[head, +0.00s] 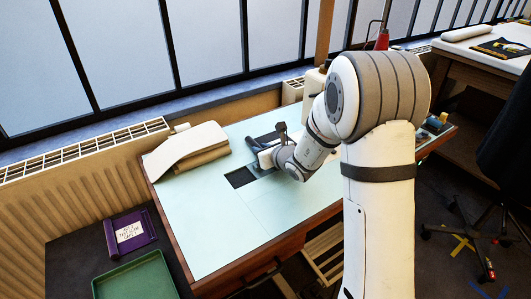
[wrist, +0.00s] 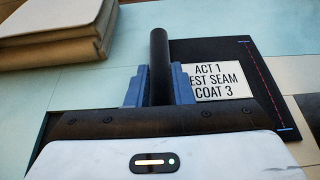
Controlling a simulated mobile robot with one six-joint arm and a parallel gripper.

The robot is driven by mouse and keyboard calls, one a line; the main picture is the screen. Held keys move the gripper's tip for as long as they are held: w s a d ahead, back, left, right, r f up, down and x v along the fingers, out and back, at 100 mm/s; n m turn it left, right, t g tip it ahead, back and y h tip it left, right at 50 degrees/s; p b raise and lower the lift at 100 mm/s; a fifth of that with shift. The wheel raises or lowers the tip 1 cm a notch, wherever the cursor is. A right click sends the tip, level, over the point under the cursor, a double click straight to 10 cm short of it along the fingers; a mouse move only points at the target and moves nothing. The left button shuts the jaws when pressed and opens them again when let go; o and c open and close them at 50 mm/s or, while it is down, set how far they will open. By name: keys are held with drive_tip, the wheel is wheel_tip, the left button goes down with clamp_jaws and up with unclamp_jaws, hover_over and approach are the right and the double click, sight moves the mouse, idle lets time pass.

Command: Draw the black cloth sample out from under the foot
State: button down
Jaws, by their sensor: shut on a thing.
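The black cloth sample (head: 268,138) lies on the pale green table top, partly behind my gripper. In the wrist view the black cloth sample (wrist: 271,72) lies flat, with a white label reading ACT 1, SEAM and COAT 3 and a red dashed line near its right edge. A thick black round edge (wrist: 159,60) runs along its left side. My gripper (wrist: 158,88) is shut on this round edge with its blue fingers. In the head view my gripper (head: 264,155) is low over the table. The foot cannot be made out.
Folded cream cloth (head: 188,146) lies at the table's left back; it also shows in the wrist view (wrist: 60,28). A dark square (head: 240,177) is in the table top beside my gripper. The front left of the table is clear. A green tray (head: 135,280) stands lower left.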

drive_tip(key=shift+s+a, duration=0.25)
drive_tip(key=shift+a, duration=0.15)
drive_tip(key=c, duration=1.2)
unclamp_jaws()
drive_tip(key=v, duration=0.8)
drive_tip(key=shift+a, duration=0.1)
